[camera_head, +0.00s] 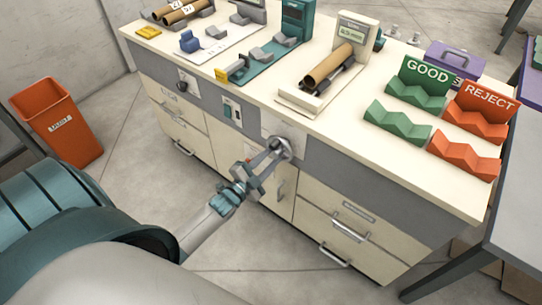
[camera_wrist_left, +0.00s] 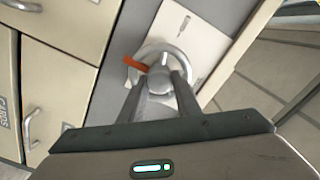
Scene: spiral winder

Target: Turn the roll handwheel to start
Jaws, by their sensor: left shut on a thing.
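The roll handwheel (camera_head: 287,147) is a small round metal wheel on the grey upper band of the cabinet front. In the left wrist view the handwheel (camera_wrist_left: 181,52) is a pale ring with a round centre knob and an orange mark on its left side, mounted on a white plate (camera_wrist_left: 195,27). My left gripper (camera_head: 276,150) reaches it from the lower left. In the left wrist view its two fingers (camera_wrist_left: 160,82) stand either side of the centre knob, shut on the handwheel and hiding its lower part. My right gripper is not in view.
Cabinet drawers with handles (camera_head: 351,233) lie below and around the wheel. A switch box (camera_head: 232,112) is to its left. On the worktop are a brown tube on a scale (camera_head: 305,100), a green GOOD rack (camera_head: 397,122) and a red REJECT rack (camera_head: 465,155). An orange bin (camera_head: 62,122) stands left.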

